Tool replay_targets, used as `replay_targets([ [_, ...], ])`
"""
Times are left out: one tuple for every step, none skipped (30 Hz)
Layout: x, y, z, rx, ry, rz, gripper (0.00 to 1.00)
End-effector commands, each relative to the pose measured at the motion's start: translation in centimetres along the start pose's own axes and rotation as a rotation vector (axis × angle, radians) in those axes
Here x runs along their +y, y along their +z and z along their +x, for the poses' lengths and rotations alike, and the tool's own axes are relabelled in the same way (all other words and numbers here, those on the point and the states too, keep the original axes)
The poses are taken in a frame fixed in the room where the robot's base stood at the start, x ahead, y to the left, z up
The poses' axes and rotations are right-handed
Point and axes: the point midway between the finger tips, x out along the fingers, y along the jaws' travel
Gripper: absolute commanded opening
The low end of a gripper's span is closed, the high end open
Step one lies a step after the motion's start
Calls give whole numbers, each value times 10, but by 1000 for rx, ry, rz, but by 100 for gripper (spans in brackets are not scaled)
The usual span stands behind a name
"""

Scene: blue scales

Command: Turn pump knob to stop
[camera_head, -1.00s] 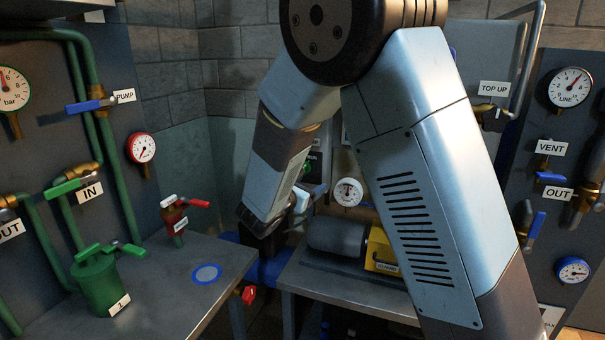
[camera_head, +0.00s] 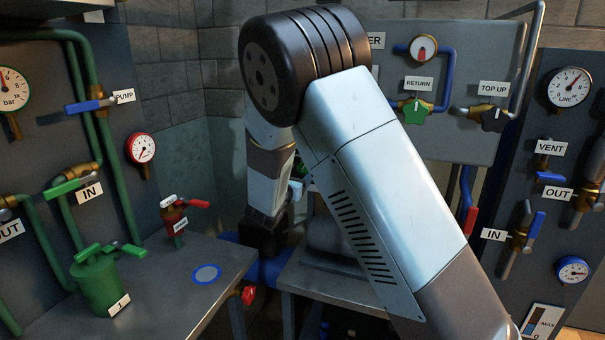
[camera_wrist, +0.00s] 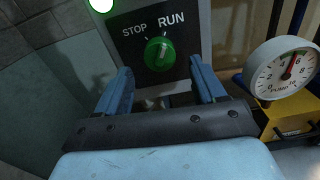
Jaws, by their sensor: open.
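The green pump knob (camera_wrist: 159,54) sits on a dark panel (camera_wrist: 135,18) with the labels STOP on the left and RUN on the right. Its white mark points up and slightly right, towards RUN. My gripper (camera_wrist: 158,78) is open, its two blue fingers apart below the knob in the wrist view, with the knob showing above and between them. I see no contact with the knob. A lit green lamp (camera_wrist: 102,4) is above left of the knob. In the head view my arm hides most of the panel and the gripper's fingertips.
A pump gauge (camera_wrist: 284,72) stands to the right of the fingers, above a yellow block (camera_wrist: 290,118). In the head view, a steel bench (camera_head: 185,290) with a green canister (camera_head: 101,282) and a red valve (camera_head: 176,214) is on the left. Valve panels stand on both sides.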

Motion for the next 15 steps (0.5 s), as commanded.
replay_targets([
  [-1, 0, 8, 0, -2, -1, 69],
  [-1, 0, 12, 0, -2, -2, 69],
  [0, 0, 17, -1, -1, -1, 69],
  [0, 0, 20, 0, -1, -1, 69],
  [0, -1, 23, 0, -1, -1, 69],
  [0, -1, 27, 1, -1, -1, 69],
  [0, 0, 29, 1, -1, -1, 69],
  [0, 0, 31, 1, -1, -1, 69],
  [0, 0, 33, 0, -1, -1, 69],
  [0, 0, 34, 0, -1, -1, 69],
  [0, 0, 35, 0, 0, -1, 69],
  [0, 0, 36, 0, 0, -1, 69],
  [0, 0, 36, 0, 0, -1, 69],
  [0, 0, 37, 0, 0, -1, 69],
  [0, 0, 37, 0, 0, -1, 69],
])
